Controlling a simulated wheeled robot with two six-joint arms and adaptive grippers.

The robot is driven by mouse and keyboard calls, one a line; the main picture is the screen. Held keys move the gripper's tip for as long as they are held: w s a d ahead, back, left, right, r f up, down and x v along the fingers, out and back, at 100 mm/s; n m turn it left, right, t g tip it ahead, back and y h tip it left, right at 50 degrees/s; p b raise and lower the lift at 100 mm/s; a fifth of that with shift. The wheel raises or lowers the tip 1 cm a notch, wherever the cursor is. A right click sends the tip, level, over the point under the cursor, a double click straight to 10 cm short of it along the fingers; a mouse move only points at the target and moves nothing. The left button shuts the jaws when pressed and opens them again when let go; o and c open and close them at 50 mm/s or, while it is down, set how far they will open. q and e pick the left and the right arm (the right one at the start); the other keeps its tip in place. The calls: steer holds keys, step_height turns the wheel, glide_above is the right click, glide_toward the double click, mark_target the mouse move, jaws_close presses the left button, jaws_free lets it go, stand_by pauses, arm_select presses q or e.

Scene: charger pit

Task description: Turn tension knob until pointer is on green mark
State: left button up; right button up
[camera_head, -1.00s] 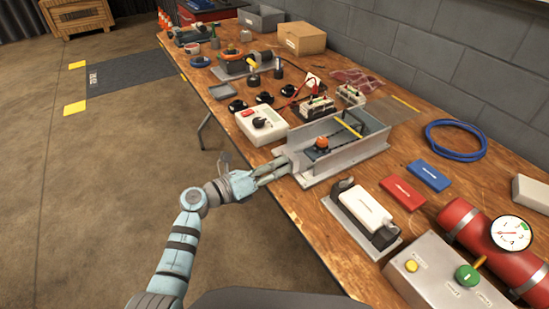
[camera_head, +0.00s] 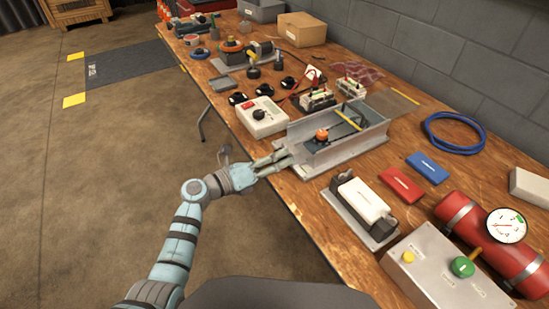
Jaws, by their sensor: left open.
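An orange knob (camera_head: 321,134) stands on a dark plate inside an open grey metal tray (camera_head: 345,152). A thin yellow strip (camera_head: 347,120) lies behind it; I cannot tell whether this is the pointer. A green knob (camera_head: 463,267) sits on a grey box at the right, near a round white gauge (camera_head: 507,226) with a green patch. Which knob is the tension knob is not clear from the picture. My left gripper (camera_head: 286,157) is open and empty at the tray's near left end, apart from the orange knob. My right gripper is not in view.
A white box with a black dial (camera_head: 262,117) stands left of the tray. A white block on a black holder (camera_head: 362,203), a red pad (camera_head: 401,185) and a blue pad (camera_head: 427,168) lie to its right. A red cylinder (camera_head: 485,238) lies farther right. The table's front edge runs under my left arm.

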arm_select(q)
steer(key=f+v, duration=0.1)
steer(key=v, duration=1.1)
steer(key=shift+r, duration=0.4)
